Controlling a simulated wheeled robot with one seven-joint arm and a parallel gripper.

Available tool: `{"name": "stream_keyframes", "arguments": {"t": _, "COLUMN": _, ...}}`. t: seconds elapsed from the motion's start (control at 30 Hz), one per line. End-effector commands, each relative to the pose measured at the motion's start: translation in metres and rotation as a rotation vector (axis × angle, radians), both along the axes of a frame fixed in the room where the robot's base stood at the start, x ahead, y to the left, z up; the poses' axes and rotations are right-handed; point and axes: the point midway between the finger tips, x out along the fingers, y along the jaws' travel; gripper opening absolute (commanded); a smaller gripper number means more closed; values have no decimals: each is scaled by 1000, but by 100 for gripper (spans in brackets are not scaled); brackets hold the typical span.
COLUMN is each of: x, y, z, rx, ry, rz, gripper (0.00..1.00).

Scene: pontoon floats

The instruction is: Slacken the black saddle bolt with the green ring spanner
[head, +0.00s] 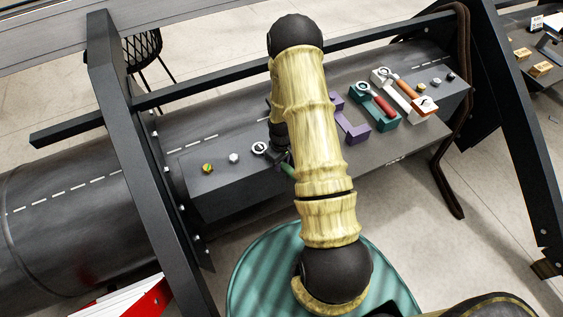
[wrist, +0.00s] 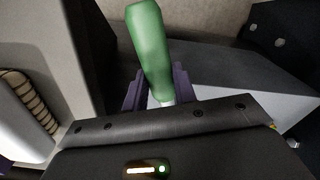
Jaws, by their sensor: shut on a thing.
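The green ring spanner shows its green handle (head: 287,170) beside my arm in the head view. In the wrist view the green handle (wrist: 150,50) rises from between the purple jaws of my gripper (wrist: 158,92), which is shut on it. In the head view my gripper (head: 279,157) is low over the grey saddle block, partly hidden by my arm. A pale ring (head: 260,148) with a dark centre lies just left of the gripper; it looks like the spanner's ring around the black bolt, but I cannot tell whether it is fully seated.
A silver bolt (head: 233,157) and a multicoloured bolt (head: 207,168) stand further left on the block. To the right are a purple holder (head: 354,133), a teal holder with a red-handled spanner (head: 384,105) and a white holder with an orange-handled spanner (head: 405,88). A dark frame post (head: 125,120) stands left.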

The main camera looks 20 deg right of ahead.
Motion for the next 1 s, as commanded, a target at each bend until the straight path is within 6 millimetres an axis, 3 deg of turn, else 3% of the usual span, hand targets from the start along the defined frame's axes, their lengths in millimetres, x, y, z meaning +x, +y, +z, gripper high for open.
{"name": "stream_keyframes", "arguments": {"t": 1.0, "x": -3, "y": 11, "z": 9, "rx": 0, "ry": -2, "rz": -100, "gripper": 0}}
